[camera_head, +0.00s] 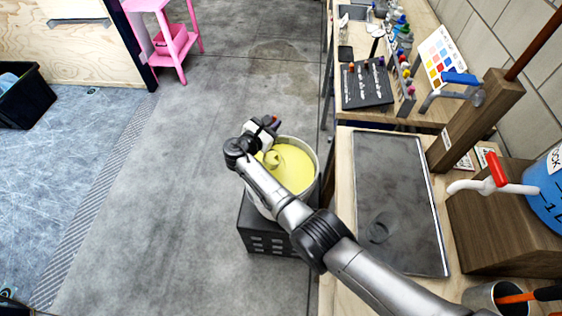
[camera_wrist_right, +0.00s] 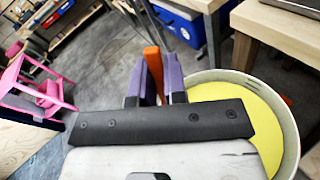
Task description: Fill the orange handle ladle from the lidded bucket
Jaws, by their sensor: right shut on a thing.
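A pale bucket (camera_head: 312,192) of yellow liquid stands open on a black crate; no lid shows on it. My right gripper (camera_head: 268,128) is over the bucket's far left rim. In the right wrist view its purple fingers (camera_wrist_right: 154,82) are shut on an orange handle (camera_wrist_right: 153,66), the ladle's handle as far as I can tell. A small rounded yellow shape (camera_head: 272,158) shows at the liquid under the gripper, perhaps the ladle's bowl; how full it is I cannot tell. The bucket (camera_wrist_right: 290,150) is also at right in the wrist view. My left gripper is not in view.
The black crate (camera_head: 262,240) is beside a workbench with a dark tray (camera_head: 395,190). A metal can (camera_head: 495,297) with an orange-handled tool is at the lower right. A blue container (camera_head: 548,190) stands at the right edge. The floor left of the crate is clear.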

